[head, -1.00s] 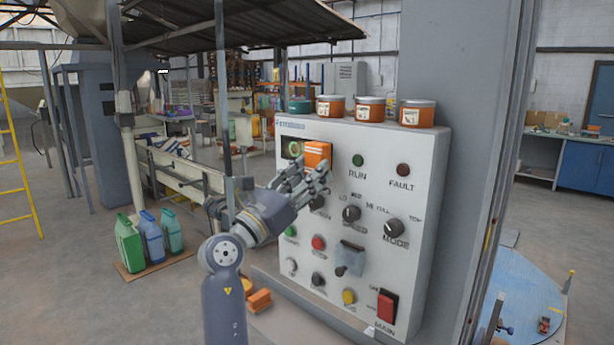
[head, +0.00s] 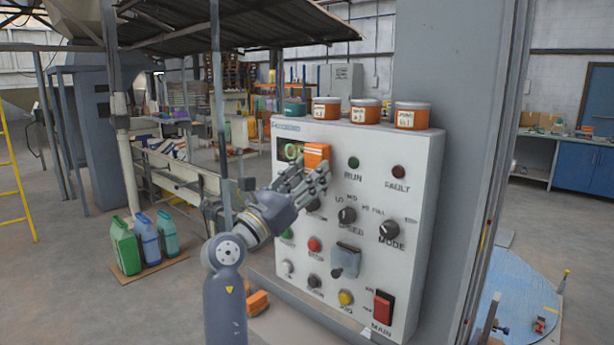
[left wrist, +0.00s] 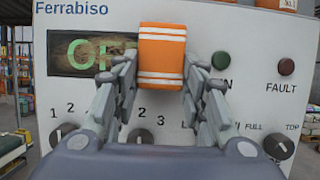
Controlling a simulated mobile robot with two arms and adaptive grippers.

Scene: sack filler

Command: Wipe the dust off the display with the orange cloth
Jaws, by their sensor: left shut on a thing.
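The orange cloth (head: 317,155), with white stripes, is held between the fingers of my left gripper (head: 312,172). It also shows in the left wrist view (left wrist: 161,60), in front of the right part of the display (left wrist: 75,52). The display is a dark window with green characters, the first looking like an O, and brownish dust patches. In the head view the display (head: 290,151) is at the panel's upper left, partly covered by the cloth. I cannot tell whether the cloth touches it. My right gripper is not in view.
The white control panel (head: 375,165) carries a RUN lamp, a FAULT lamp, several knobs, buttons and a red MAIN switch (head: 383,308). Several orange tubs (head: 364,112) stand on its top. Coloured jugs (head: 148,240) stand on the floor at left.

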